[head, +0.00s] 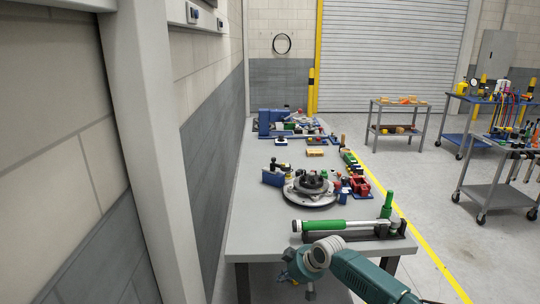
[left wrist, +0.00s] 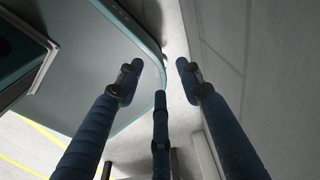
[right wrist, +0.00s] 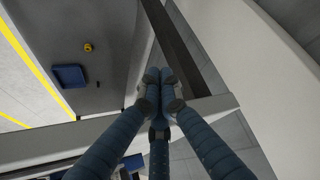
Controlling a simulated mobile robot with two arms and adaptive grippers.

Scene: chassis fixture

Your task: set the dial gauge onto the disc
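The disc (head: 310,198) is a round, light metal plate with a dark hub on top, lying on the long grey workbench. A small blue item (head: 272,178) with a dark knob stands just left of it.
A green-handled tool (head: 325,225) on a black base lies across the bench's near end, between my right gripper and the disc. Red and blue parts (head: 358,187) stand right of the disc. A wall runs along the left. Carts (head: 500,180) stand at right.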

